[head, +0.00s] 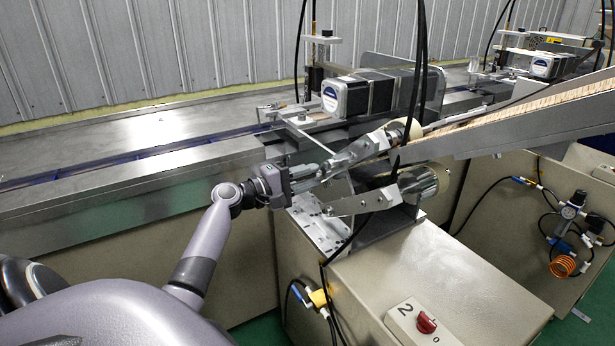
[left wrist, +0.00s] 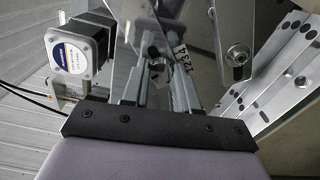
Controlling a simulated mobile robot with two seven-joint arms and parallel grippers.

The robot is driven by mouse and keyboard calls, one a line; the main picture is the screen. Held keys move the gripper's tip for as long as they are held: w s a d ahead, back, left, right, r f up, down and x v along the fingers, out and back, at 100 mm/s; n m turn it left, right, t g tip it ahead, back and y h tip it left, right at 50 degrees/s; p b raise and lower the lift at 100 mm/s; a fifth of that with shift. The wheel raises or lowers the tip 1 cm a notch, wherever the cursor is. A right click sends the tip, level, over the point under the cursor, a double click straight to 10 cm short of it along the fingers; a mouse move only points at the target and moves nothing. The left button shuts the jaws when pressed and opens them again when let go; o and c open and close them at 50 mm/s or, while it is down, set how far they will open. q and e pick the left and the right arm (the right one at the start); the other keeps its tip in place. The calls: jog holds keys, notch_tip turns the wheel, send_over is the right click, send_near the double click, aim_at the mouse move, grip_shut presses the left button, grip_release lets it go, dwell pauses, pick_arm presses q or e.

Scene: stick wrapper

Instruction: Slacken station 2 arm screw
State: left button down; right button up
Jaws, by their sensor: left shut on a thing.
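My left gripper (head: 322,171) reaches in from the left to the metal arm brackets of the station whose switch box is marked 2. In the left wrist view its two grey fingers (left wrist: 158,68) are shut around a small dark screw-like part (left wrist: 157,75) by a plate with a numbered scale (left wrist: 180,68). The contact is small and partly hidden by the fingers. A flat metal arm (head: 352,205) runs just below the gripper toward a shiny roller (head: 420,183). My right gripper is not in view.
A motor (head: 345,97) stands behind the gripper, also in the left wrist view (left wrist: 72,55). Black cables (head: 409,100) hang close to its right. A slotted bracket (head: 318,222) lies below. The switch box (head: 424,323) with a red knob sits in front. The steel bench at left is clear.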

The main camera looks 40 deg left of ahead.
pick_arm(q)
jog(key=c, duration=0.9)
grip_release()
jog(key=shift+o, duration=0.2)
jog(key=b+v, duration=0.1)
jog(key=v, duration=0.6)
jog(key=shift+s, duration=0.1)
